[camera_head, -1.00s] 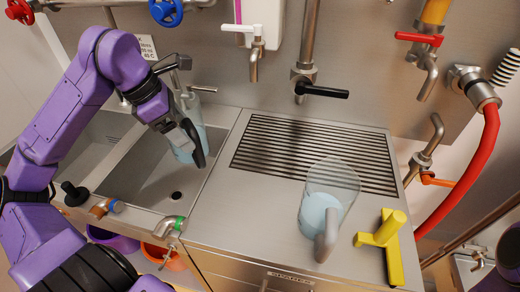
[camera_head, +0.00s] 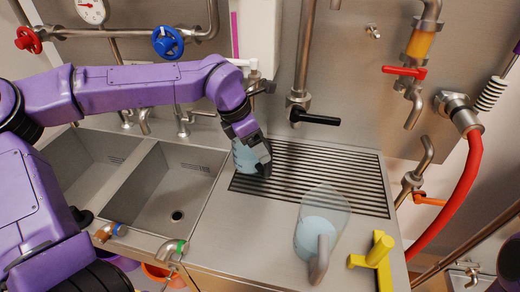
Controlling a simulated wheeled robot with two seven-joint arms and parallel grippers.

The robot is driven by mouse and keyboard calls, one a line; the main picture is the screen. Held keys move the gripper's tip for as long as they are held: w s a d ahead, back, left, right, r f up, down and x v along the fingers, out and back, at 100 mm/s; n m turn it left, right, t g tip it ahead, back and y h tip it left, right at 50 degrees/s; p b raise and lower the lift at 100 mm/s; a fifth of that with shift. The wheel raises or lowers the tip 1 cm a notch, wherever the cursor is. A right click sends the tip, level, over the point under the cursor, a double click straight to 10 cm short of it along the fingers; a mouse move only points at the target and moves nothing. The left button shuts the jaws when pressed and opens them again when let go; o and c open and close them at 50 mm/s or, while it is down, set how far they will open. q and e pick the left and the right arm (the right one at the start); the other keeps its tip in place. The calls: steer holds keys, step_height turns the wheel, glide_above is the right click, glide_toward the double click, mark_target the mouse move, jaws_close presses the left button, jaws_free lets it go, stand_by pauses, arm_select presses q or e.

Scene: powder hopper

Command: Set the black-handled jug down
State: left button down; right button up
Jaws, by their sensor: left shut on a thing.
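The black-handled jug (camera_head: 243,156), clear with light blue contents, is at the left edge of the slotted drain grate (camera_head: 330,180). My left gripper (camera_head: 263,168) is shut on it at its right side and hides its handle and part of its body. Whether its base touches the grate or hangs just above it, I cannot tell. My right gripper is not in view; only a bit of my right arm shows at the right edge.
A second clear jug (camera_head: 318,228) with a grey handle and blue contents stands on the counter at the front. A yellow T-shaped piece (camera_head: 373,260) is right of it. Two sink basins (camera_head: 165,190) lie left. A black-levered tap (camera_head: 318,119) is above the grate. The grate's right part is clear.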

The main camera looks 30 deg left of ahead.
mark_target(260, 172)
arm_select(q)
steer(key=shift+w+d, duration=0.25)
steer(key=shift+w, duration=0.05)
steer(key=shift+f, duration=0.25)
steer(key=shift+f+p, duration=0.55)
steer(key=shift+f, duration=0.95)
steer(key=shift+f, duration=0.1)
jaws_free()
steer(key=b+v, duration=0.1)
steer(key=v, duration=1.1)
